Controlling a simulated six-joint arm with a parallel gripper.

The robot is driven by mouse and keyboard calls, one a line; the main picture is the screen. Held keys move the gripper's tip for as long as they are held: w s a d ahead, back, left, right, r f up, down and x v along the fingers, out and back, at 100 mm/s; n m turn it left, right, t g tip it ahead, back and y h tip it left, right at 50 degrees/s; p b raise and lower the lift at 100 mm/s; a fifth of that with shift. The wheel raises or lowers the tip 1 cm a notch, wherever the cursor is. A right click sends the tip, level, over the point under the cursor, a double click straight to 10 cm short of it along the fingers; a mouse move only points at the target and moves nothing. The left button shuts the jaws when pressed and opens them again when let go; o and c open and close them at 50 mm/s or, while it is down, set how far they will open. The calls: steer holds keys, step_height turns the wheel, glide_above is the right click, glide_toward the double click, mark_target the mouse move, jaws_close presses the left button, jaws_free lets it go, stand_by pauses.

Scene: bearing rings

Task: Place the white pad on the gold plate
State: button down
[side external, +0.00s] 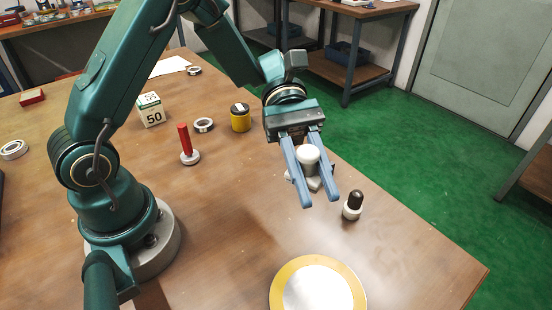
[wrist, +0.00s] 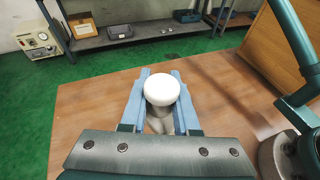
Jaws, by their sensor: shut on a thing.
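The white pad (side external: 308,154) is a round white piece with a domed top, and it sits between the two blue fingers of my gripper (side external: 319,200). My gripper is shut on it. In the wrist view the white pad (wrist: 162,88) shows between the fingers, with a greyish part below it. A pale grey base shows under the fingers in the side view; I cannot tell whether it touches the table. The gold plate (side external: 318,260) lies flat at the front of the table, nearer the camera than my gripper, with a gold rim and a bare white centre.
A dark-topped piece with a white base (side external: 352,205) stands just right of my fingers. A red-handled piece (side external: 186,145), a dark ring (side external: 204,125), a yellow can (side external: 240,118) and a cube marked 50 (side external: 151,110) stand to the left. The table around the plate is clear.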

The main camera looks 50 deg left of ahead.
steer(key=shift+f, duration=0.4)
steer(key=shift+s+d+f, duration=0.15)
steer(key=shift+d+f, duration=0.1)
steer(key=shift+d, duration=0.05)
glide_above(333, 300)
steer(key=s+d, duration=0.1)
steer(key=s, duration=0.2)
steer(key=f, duration=0.6)
steer(key=shift+w+f, duration=0.25)
steer(key=shift+f, duration=0.1)
steer(key=shift+d+f, duration=0.1)
steer(key=shift+f, duration=1.95)
steer(key=c, duration=0.6)
jaws_free()
steer(key=shift+f, duration=0.1)
steer(key=shift+c, duration=0.2)
